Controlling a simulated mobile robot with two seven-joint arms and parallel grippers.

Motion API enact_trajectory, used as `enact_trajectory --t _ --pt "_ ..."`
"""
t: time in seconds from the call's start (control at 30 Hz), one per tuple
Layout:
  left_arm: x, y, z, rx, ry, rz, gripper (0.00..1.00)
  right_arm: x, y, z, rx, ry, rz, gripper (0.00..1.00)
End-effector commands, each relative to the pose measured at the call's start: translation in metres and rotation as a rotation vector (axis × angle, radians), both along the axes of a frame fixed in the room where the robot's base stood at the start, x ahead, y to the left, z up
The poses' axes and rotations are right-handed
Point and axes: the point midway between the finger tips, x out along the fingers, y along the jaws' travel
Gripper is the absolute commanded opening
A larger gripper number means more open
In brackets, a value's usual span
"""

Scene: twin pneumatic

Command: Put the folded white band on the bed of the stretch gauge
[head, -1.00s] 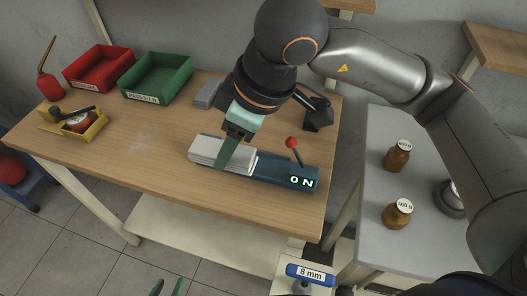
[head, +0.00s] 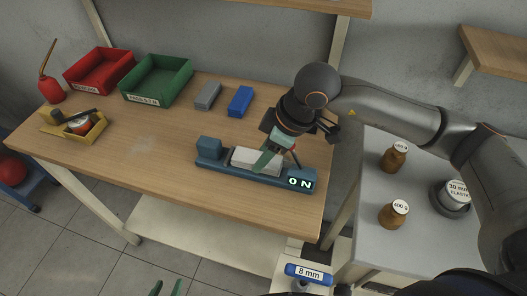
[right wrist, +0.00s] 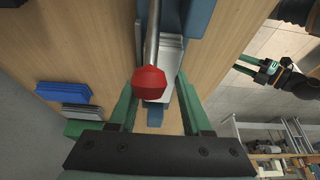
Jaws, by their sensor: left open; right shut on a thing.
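The folded white band (head: 257,160) lies along the blue stretch gauge (head: 225,176), between its left end block (head: 209,147) and the end with the lit display (head: 301,183). It looks to be on the bed or just above it; I cannot tell which. My right gripper (head: 268,158) is shut on the band from above. In the right wrist view the band (right wrist: 168,65) shows between the fingers (right wrist: 157,108). The gauge's red-knobbed lever (right wrist: 149,83) stands close in front of the gripper there. My left gripper (head: 167,288) is open and empty at the bottom edge.
Red (head: 98,70) and green (head: 157,80) bins and a yellow tray (head: 90,129) stand at the left. Brown weights (head: 394,214) stand on the grey side table. The bench's front left is clear.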

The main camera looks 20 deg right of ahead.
Motion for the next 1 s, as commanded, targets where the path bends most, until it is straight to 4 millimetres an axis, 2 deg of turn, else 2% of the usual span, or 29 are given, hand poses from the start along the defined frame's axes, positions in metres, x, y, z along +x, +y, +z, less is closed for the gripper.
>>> enact_trajectory --t 0.43,0.47,0.7,1.0 --pt "-0.002 -0.002 -0.013 -0.002 0.010 -0.004 0.50 0.000 0.000 -0.007 0.000 -0.001 0.000 0.00" --pt "-0.002 -0.003 -0.010 -0.003 0.012 -0.004 0.50 0.000 0.000 -0.005 0.000 0.000 0.000 0.52" --pt "-0.001 -0.003 -0.009 -0.003 0.008 -0.006 0.50 0.000 0.000 -0.007 -0.002 0.004 -0.001 0.79" --pt "0.001 -0.004 -0.006 -0.005 0.001 -0.005 0.50 -0.002 0.000 -0.007 -0.004 0.009 0.000 0.79"
